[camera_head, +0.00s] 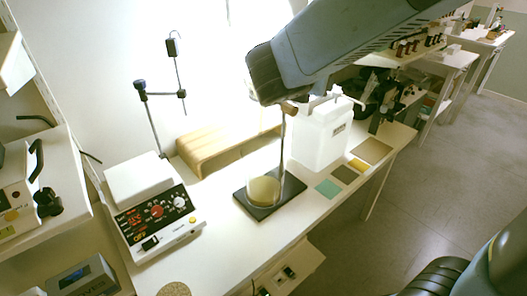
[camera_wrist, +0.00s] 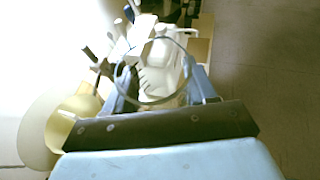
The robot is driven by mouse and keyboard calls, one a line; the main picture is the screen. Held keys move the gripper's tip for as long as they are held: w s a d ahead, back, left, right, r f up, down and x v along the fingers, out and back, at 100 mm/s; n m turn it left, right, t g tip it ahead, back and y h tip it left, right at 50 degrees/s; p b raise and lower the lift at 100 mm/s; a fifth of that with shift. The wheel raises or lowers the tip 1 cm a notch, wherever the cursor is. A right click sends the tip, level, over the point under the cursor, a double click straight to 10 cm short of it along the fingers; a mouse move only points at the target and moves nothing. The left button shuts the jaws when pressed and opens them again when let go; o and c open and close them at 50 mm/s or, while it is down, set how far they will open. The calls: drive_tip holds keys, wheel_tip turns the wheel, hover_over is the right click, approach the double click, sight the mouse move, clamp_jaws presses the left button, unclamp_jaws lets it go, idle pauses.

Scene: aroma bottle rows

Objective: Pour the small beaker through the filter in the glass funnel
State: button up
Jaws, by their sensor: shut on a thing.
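In the wrist view my gripper (camera_wrist: 162,88) is shut on a clear glass vessel, seemingly the small beaker (camera_wrist: 150,98), between its two blue fingers. Its round rim shows, but its contents are unclear. A pale yellow, cone-like shape (camera_wrist: 42,125), probably the filter in the glass funnel, is left of my gripper; I cannot tell whether they touch. In the head view my arm hides the fingertips, the small beaker and the funnel. Below it, a stand with a dark base (camera_head: 291,188) and thin rod carries a clear vessel (camera_head: 264,188) with yellowish contents.
A white container (camera_head: 318,135) stands behind the stand, right of it. A hotplate-like device (camera_head: 155,215) with lit red digits and a tan block (camera_head: 205,150) are to the left. Flat coloured squares (camera_head: 328,188) lie at the table's right edge. Open floor (camera_head: 430,190) is beyond.

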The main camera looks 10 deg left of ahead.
drive_tip(key=shift+s+d+r, duration=0.25)
drive_tip(key=shift+d+r, duration=0.8)
drive_tip(key=shift+s+d+r, duration=0.25)
drive_tip(key=shift+d+r, duration=0.75)
drive_tip(key=shift+r, duration=0.05)
